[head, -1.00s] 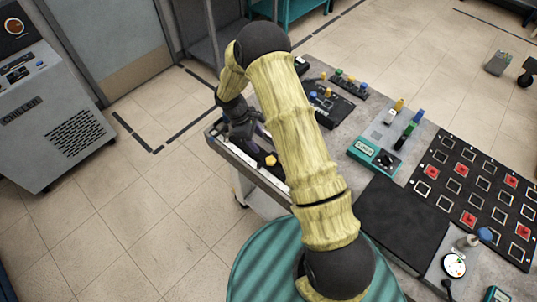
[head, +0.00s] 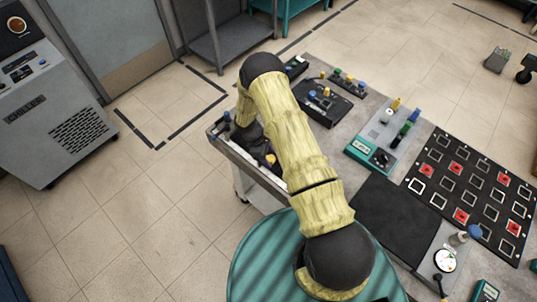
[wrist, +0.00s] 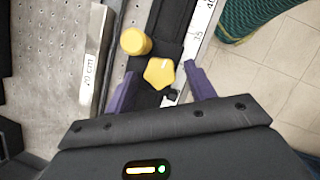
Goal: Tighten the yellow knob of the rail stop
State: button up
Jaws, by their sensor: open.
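The yellow knob (wrist: 159,73) is five-sided with a pale line on its top. It sits on the dark rail stop (wrist: 172,50) on the rail. A second, round yellow piece (wrist: 135,41) stands just beyond it to the upper left. In the wrist view my gripper (wrist: 162,88) is open, one purple finger on each side of the five-sided knob, with gaps visible. Whether the fingertips are level with the knob I cannot tell. In the head view the knob (head: 270,159) shows only in part beside my arm, which hides the gripper's fingers.
A white ruler scale (wrist: 199,25) runs along the rail's right side. A metal block marked 20 cm (wrist: 91,65) lies to the left. In the head view, a teal meter (head: 371,153), a black pad (head: 395,215) and a marked board (head: 470,188) fill the bench at right.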

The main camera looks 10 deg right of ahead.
jog(key=c, duration=1)
jog(key=shift+b, duration=0.35)
jog(key=shift+w+f+m+b, duration=0.1)
jog(key=shift+f+m+b, duration=0.1)
jog(key=shift+m+b, duration=0.6)
jog(key=shift+d+m+g+b, duration=0.1)
jog(key=shift+m+g+b, duration=0.35)
jog(key=shift+b, duration=0.25)
jog(key=shift+r+m+y, duration=0.25)
jog(key=shift+y, duration=0.05)
